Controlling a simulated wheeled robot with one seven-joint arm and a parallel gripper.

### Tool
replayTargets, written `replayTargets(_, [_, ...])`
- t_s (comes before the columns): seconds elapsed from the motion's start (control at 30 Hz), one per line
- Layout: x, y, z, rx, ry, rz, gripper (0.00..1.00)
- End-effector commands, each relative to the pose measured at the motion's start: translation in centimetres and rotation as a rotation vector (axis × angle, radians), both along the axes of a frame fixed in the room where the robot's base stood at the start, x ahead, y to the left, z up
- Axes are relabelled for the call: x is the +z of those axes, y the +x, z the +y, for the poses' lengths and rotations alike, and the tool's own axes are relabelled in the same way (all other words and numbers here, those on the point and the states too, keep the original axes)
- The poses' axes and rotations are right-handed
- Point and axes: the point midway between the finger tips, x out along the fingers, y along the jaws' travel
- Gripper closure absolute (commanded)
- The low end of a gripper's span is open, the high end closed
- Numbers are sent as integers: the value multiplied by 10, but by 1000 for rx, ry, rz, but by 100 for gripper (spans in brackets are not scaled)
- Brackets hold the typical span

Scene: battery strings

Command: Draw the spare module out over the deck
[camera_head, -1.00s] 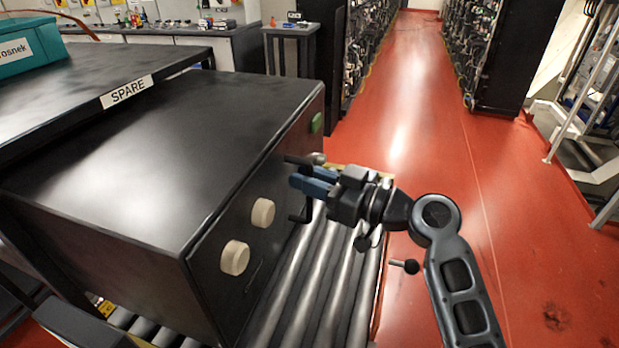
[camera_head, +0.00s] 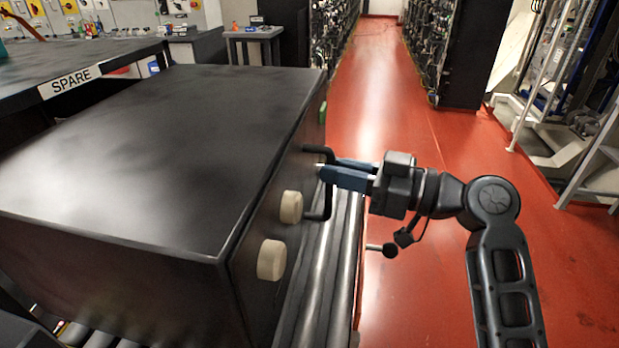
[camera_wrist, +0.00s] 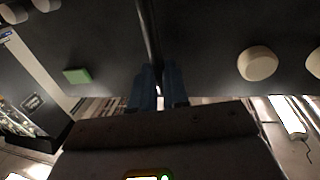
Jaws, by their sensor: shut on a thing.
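The spare module (camera_head: 150,150) is a big black box at the left of the head view, lying over the roller deck (camera_head: 322,275). Its front face carries a dark bar handle (camera_head: 326,208), two cream round knobs and a green patch. My gripper (camera_head: 325,174) has its blue fingers shut on the handle. In the wrist view the blue fingers (camera_wrist: 158,90) close around the dark handle (camera_wrist: 150,45), with the module's face (camera_wrist: 205,45) behind it. The module's back end is hidden in the head view.
A shelf marked SPARE (camera_head: 70,82) stands at the left. A small grey table (camera_head: 254,33) and dark racks (camera_head: 466,50) stand at the back. The red floor (camera_head: 400,120) to the right is open. A metal ladder frame (camera_head: 590,150) stands at the far right.

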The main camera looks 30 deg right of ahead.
Motion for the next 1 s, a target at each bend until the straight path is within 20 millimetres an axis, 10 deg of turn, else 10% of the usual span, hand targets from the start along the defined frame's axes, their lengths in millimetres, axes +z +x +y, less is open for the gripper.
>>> replayTargets(0.33, [1,0,-8,-16,-1,-3,100])
replayTargets(0.37, [1,0,-8,-17,-1,-3,84])
replayTargets(0.57, [1,0,-7,-13,-1,-2,65])
replayTargets(1.0, [-1,-16,-16,-11,-1,-1,65])
